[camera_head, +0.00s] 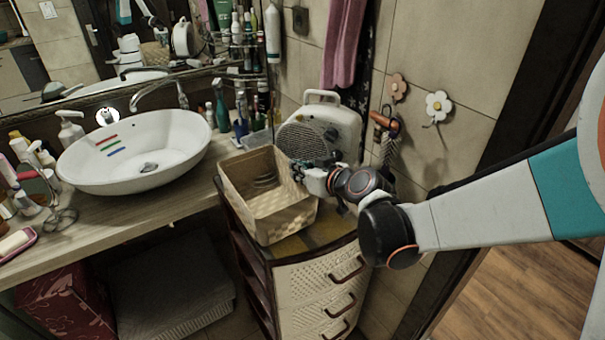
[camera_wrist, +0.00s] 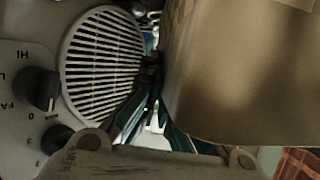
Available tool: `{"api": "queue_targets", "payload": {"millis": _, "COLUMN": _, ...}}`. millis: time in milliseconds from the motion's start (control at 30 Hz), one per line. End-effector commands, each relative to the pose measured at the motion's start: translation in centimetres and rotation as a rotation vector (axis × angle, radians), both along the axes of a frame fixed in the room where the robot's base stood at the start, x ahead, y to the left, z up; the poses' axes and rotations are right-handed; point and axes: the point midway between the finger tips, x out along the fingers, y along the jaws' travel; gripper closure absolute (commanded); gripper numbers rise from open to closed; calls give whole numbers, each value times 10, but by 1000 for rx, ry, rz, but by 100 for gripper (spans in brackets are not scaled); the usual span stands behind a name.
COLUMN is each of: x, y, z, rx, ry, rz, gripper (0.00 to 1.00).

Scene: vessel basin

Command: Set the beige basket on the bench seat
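The beige basket (camera_head: 284,219) is open-topped and woven. It rests, as far as I can tell, on the drawer unit's top (camera_head: 322,234), near its front left. My gripper (camera_head: 301,172) is at the basket's right rim, between the basket and the fan heater. In the wrist view the basket's wall (camera_wrist: 240,85) fills the right side. The fingers of my gripper (camera_wrist: 153,85) come close together at the wall's edge and look shut on it. The exact contact is dark and partly hidden. No bench seat can be made out in either view.
The white fan heater (camera_head: 335,128) stands right behind the basket; its grille (camera_wrist: 105,65) is close to my fingers. A white bowl basin (camera_head: 140,165) and several bottles are on the counter at left. A tiled wall with flower hooks (camera_head: 438,105) is at right. Wooden floor (camera_head: 500,290) is clear at lower right.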

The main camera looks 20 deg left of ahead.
Motion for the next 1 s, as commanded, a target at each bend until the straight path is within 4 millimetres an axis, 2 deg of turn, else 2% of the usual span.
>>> {"api": "queue_targets", "payload": {"millis": 367, "x": 0, "y": 0, "z": -4, "rx": 0, "ry": 0, "rz": 0, "gripper": 100}}
{"api": "queue_targets", "payload": {"millis": 400, "x": 0, "y": 0, "z": -4, "rx": 0, "ry": 0, "rz": 0, "gripper": 90}}
{"api": "queue_targets", "payload": {"millis": 467, "x": 0, "y": 0, "z": -3, "rx": 0, "ry": 0, "rz": 0, "gripper": 76}}
{"api": "queue_targets", "payload": {"millis": 500, "x": 0, "y": 0, "z": -3, "rx": 0, "ry": 0, "rz": 0, "gripper": 75}}
{"api": "queue_targets", "payload": {"millis": 1000, "x": -1, "y": 0, "z": 3, "rx": 0, "ry": 0, "rz": -1, "gripper": 75}}
